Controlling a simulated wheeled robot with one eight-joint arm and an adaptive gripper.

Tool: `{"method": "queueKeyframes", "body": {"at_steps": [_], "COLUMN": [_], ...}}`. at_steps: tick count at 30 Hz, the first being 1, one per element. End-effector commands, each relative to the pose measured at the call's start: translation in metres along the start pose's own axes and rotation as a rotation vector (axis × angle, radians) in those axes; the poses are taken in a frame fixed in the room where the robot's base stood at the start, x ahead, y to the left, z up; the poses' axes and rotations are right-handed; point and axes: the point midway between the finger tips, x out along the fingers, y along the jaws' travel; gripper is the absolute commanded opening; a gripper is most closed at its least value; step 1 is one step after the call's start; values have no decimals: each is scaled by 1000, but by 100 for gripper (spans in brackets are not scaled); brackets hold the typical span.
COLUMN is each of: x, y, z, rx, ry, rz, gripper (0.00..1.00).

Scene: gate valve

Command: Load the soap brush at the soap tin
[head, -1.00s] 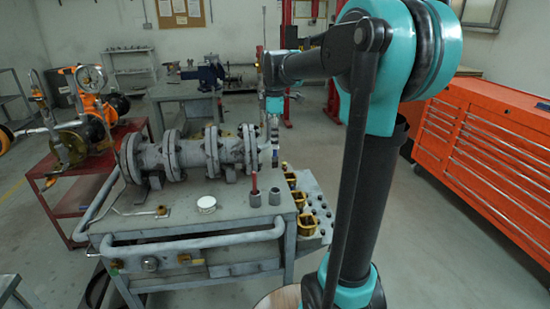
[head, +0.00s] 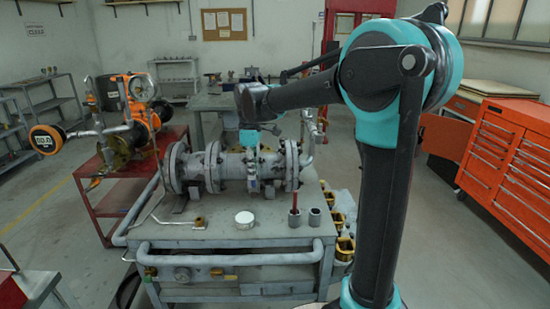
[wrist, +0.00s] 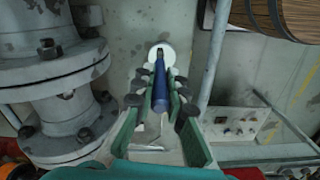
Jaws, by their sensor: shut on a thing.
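My gripper (wrist: 158,92) is shut on a blue-handled brush (wrist: 158,82), which points away from the wrist camera. The soap tin, a white round tin (wrist: 167,47), shows behind the brush tip in the wrist view. The tip overlaps the tin there; I cannot tell whether they touch. In the head view the soap tin (head: 244,218) stands on the front of the grey bench. My gripper (head: 253,180) hangs in front of the flanged valve body (head: 205,168), above and behind the tin. The brush is hard to make out there.
A red-handled tool (head: 294,200) stands in a small grey cup, with another grey cup (head: 314,217) beside it. A bent rod (head: 160,222) lies left of the tin. Yellow-rimmed holders (head: 345,245) line the bench's right side. An orange cabinet (head: 510,150) stands at right.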

Motion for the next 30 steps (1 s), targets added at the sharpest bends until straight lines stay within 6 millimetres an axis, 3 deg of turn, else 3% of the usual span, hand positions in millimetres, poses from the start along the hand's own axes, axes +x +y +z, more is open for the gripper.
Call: {"method": "queueKeyframes", "body": {"at_steps": [3,7,30], "x": [10,15,73], "y": [-11,-16,-16], "z": [-17,-24,-25], "rx": [1,5,6], "ry": [0,0,-2], "rz": [0,0,0], "gripper": [0,0,0]}}
